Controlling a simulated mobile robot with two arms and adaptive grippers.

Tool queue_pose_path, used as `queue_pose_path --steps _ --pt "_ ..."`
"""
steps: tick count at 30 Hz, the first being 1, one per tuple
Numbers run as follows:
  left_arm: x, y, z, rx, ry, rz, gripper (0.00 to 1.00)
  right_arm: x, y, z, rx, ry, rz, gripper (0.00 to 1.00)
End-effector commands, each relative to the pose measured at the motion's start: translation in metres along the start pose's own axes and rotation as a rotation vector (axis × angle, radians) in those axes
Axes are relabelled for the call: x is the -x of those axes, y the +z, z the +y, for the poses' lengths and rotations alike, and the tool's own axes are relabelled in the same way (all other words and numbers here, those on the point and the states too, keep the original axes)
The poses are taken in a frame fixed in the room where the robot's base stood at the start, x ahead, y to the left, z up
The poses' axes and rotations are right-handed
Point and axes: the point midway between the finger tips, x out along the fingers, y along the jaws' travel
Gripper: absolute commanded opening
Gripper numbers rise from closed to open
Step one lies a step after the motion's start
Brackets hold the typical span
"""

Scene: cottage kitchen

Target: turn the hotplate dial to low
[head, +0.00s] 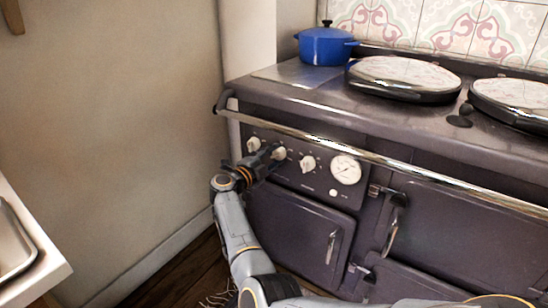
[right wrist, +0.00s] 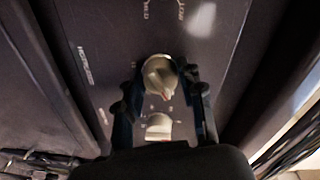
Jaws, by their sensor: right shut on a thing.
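The range cooker's dark front panel carries a row of three cream dials in the head view. My right gripper (head: 273,157) reaches the middle dial (head: 279,153) from the lower left and is shut on it. In the right wrist view this dial (right wrist: 160,74) sits between the two dark fingers, with a small reddish mark on its lower right. A second cream dial (right wrist: 158,127) is just below it, partly hidden by the gripper body. Panel lettering near the dial is small and blurred; one label at the top looks like "LOW". My left gripper is out of view.
A chrome rail (head: 380,158) runs along the cooker's front edge above the dials. A round white gauge (head: 346,169) is to their right. A blue pot (head: 325,47) and two round hotplate lids (head: 404,76) are on top. Open floor lies left of the cooker.

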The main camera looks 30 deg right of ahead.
Motion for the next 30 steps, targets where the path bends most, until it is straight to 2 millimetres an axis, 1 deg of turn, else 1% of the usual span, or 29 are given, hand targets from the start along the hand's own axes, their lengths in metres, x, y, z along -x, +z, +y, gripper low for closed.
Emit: queue_pose_path --steps 8,9,12,26,30 --pt "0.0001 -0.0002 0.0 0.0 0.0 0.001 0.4 0.0007 0.0006 0.0012 0.001 0.002 -0.001 0.06" --pt "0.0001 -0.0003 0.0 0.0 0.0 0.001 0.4 0.0007 0.0006 0.0012 0.001 0.002 -0.001 0.44" --pt "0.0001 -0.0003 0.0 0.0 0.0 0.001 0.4 0.0006 0.0005 0.0011 0.002 0.002 -0.001 0.61" --pt "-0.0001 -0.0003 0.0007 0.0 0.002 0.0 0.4 0.0001 0.0 0.0001 0.005 0.0 0.0 0.61" --pt "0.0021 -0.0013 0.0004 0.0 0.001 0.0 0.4 -0.0001 -0.0003 -0.0006 0.062 -0.002 0.004 0.61"
